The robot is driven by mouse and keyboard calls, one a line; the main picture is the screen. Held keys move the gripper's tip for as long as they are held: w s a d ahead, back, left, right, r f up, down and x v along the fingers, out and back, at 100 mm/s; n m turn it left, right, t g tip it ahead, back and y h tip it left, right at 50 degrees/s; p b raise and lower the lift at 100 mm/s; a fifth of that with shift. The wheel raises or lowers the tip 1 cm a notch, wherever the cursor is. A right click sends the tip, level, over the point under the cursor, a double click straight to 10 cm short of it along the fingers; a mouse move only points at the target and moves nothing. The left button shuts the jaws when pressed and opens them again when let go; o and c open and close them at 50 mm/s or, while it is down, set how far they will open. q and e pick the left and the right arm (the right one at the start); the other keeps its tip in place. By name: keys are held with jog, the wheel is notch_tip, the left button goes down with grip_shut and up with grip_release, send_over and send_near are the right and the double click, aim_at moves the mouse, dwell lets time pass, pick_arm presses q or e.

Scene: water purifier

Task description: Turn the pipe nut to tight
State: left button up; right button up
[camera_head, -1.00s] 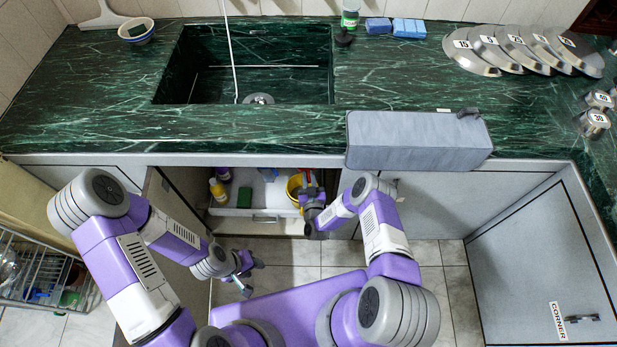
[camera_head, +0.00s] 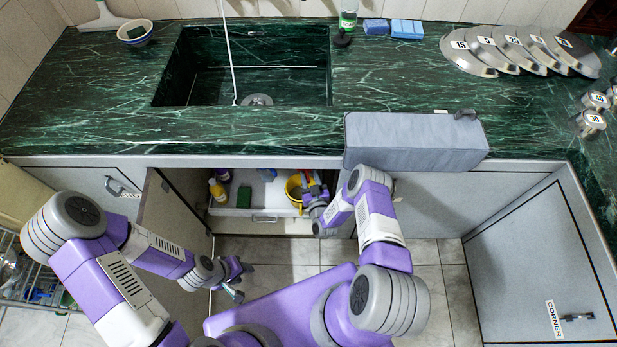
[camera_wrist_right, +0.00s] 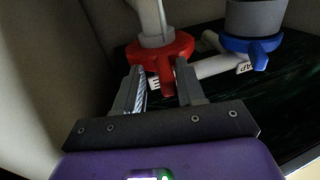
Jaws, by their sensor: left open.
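In the right wrist view a red pipe nut (camera_wrist_right: 160,50) with a downward lug sits around a white upright pipe (camera_wrist_right: 152,15). A blue nut (camera_wrist_right: 250,48) sits to its right below a grey cylinder (camera_wrist_right: 255,18). My right gripper (camera_wrist_right: 160,78) has its fingers apart, with the red lug between them, closer to the right finger. I cannot tell whether they touch. In the head view my right gripper (camera_head: 315,192) reaches into the open cabinet under the sink; the nuts are not clear there. My left gripper (camera_head: 239,282) is open and empty, low in front of the cabinet.
A yellow bucket (camera_head: 294,188), a green sponge (camera_head: 243,197) and a yellow bottle (camera_head: 217,190) are in the cabinet. The open door (camera_head: 172,212) stands left of the opening. A labelled white pipe (camera_wrist_right: 215,68) runs between the nuts. A grey case (camera_head: 415,142) sits at the counter edge.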

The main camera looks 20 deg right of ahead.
jog(key=s+p, duration=0.2)
jog(key=s, duration=0.5)
jog(key=shift+s+a, duration=0.25)
jog(key=shift+a, duration=0.2)
